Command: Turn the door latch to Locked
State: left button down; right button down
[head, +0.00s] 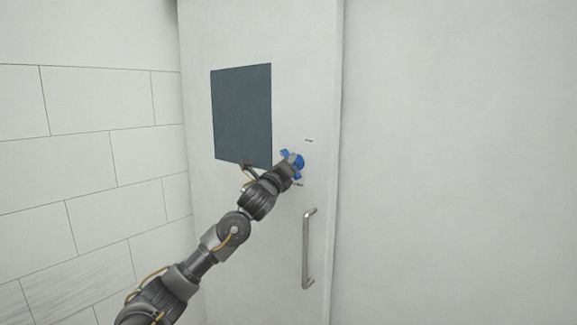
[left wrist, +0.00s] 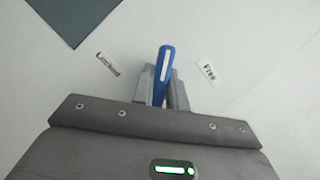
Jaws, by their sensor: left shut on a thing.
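The blue door latch (head: 299,161) is on the white door, right of the dark panel. In the left wrist view, the latch handle (left wrist: 165,62) is a blue bar with a white stripe. My left gripper (left wrist: 162,88) has one finger on each side of the bar and is shut on it. The bar points up the picture, leaning slightly right, between the "Locked" label (left wrist: 108,64) on the left and the "Free" label (left wrist: 209,73) on the right. In the head view my left gripper (head: 291,165) hides part of the latch. My right gripper is not in view.
A metal pull handle (head: 307,248) is on the door below the latch. The dark panel (head: 242,115) is left of the latch. A tiled wall (head: 90,160) stands at the left, and a plain white wall (head: 460,160) is at the right.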

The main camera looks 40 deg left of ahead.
pick_arm(q)
jog(key=n+g+y, duration=0.1)
jog(key=n, duration=0.2)
jog(key=shift+n, duration=0.3)
jog(key=shift+a+n+g+y+p, duration=0.1)
jog(key=shift+n+g+y+p, duration=0.35)
jog(key=shift+n, duration=0.65)
jog(key=n+g+p, duration=0.1)
jog(key=n+p, duration=0.1)
jog(key=shift+n, duration=0.3)
jog(key=n+p, duration=0.1)
jog(key=n+g+p, duration=0.1)
jog(key=n, duration=0.1)
jog(key=shift+a+f+p, duration=0.1)
jog(key=shift+f+p, duration=0.15)
jog(key=shift+p, duration=0.15)
jog(key=shift+f+g, duration=0.1)
jog(key=shift+g, duration=0.15)
jog(key=shift+n, duration=0.3)
jog(key=shift+f, duration=0.1)
jog(key=c, duration=1.4)
grip_release()
